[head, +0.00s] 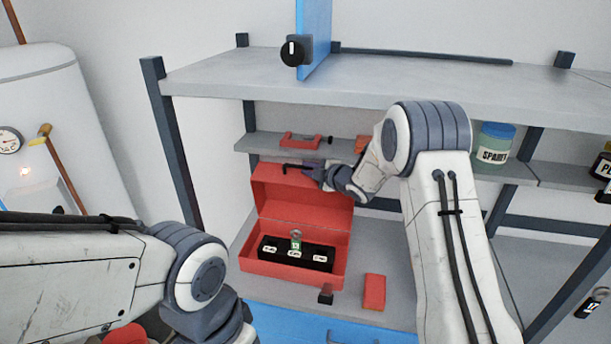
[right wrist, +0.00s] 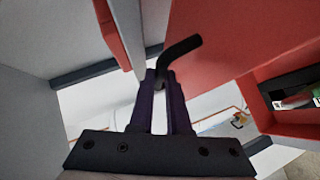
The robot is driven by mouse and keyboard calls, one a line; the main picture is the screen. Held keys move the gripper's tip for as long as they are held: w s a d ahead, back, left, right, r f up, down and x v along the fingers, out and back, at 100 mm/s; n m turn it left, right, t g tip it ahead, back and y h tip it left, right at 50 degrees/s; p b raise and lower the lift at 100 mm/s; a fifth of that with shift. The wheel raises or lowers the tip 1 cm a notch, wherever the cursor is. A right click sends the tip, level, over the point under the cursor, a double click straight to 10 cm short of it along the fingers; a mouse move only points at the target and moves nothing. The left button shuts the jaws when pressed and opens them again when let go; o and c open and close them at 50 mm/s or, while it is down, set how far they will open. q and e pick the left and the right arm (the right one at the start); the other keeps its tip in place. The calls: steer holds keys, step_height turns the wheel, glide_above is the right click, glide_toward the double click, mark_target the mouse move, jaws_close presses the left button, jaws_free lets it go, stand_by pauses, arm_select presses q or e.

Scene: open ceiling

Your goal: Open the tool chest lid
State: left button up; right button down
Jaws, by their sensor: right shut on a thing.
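The red tool chest (head: 250,268) stands on the shelf unit's lower board, its lid (head: 310,205) raised at the back and its inside showing. A black tray (head: 270,250) with white labels and a small green-labelled item (head: 296,243) are inside. My right gripper (head: 312,171) is at the lid's top edge, shut on the dark lid handle (head: 290,169). In the right wrist view its dark fingers (right wrist: 161,82) close around the bent black handle (right wrist: 184,46), beside the red lid (right wrist: 225,40). My left arm is at the lower left; its gripper is out of view.
A grey upper shelf (head: 400,85) overhangs the chest, with a blue panel (head: 315,35) above it. A red clamp-like tool (head: 300,141) lies on the small shelf behind. A red block (head: 374,292) lies right of the chest. A jar (head: 494,146) stands at right.

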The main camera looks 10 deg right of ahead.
steer(key=shift+w+d+r, duration=0.2)
steer(key=shift+w+r, duration=0.25)
steer(key=shift+r, duration=0.15)
steer(key=c, duration=0.9)
jaws_free()
steer(key=shift+d+f, duration=0.1)
steer(key=shift+s+f, duration=0.1)
steer(key=shift+s, duration=0.15)
steer(key=b+v, duration=0.4)
steer(key=v, duration=0.6)
